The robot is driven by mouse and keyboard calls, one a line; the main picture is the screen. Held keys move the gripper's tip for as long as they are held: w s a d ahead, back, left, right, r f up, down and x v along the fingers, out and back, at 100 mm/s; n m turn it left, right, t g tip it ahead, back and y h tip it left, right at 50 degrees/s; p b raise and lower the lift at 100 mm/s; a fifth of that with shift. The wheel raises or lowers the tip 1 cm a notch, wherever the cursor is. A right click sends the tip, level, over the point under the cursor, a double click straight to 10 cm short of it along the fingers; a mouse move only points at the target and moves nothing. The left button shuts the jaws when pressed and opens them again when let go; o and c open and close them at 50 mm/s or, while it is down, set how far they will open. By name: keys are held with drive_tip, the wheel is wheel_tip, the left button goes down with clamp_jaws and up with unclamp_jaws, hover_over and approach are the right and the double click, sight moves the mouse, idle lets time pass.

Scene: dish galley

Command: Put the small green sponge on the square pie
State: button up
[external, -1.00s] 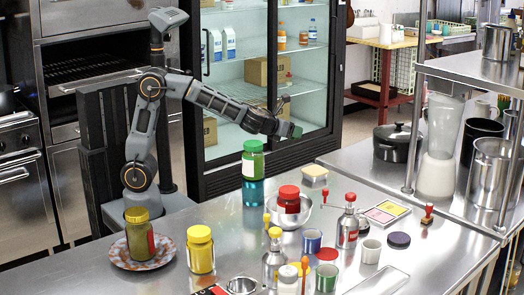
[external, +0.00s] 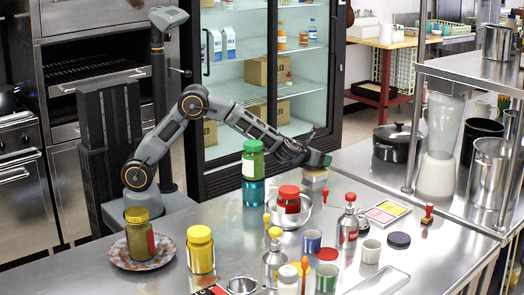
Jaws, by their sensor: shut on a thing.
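My gripper (external: 318,157) is shut on the small green sponge (external: 326,160), which shows as a dark green edge at the fingertips. The square pie (external: 314,183) stands on the steel counter, at the back edge, just below my gripper. Its pale tan top is mostly hidden by the gripper. I cannot tell whether the sponge touches the pie.
A steel bowl with a red-lidded jar (external: 289,200) is in front. A red-capped bottle (external: 348,225) and a pink and yellow tray (external: 386,213) are to the right.

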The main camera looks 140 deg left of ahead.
drive_tip(key=shift+f, duration=0.35)
drive_tip(key=shift+f, duration=0.15)
drive_tip(key=o, duration=0.9)
drive_tip(key=shift+d+r, duration=0.15)
drive_tip(key=shift+r, duration=0.1)
drive_tip(key=b+v, duration=0.1)
drive_tip(key=v, duration=0.1)
drive_tip(key=shift+d, duration=0.4)
wheel_tip(320, 180, up, 7)
drive_tip(key=shift+r+p, duration=0.15)
drive_tip(key=shift+p, duration=0.5)
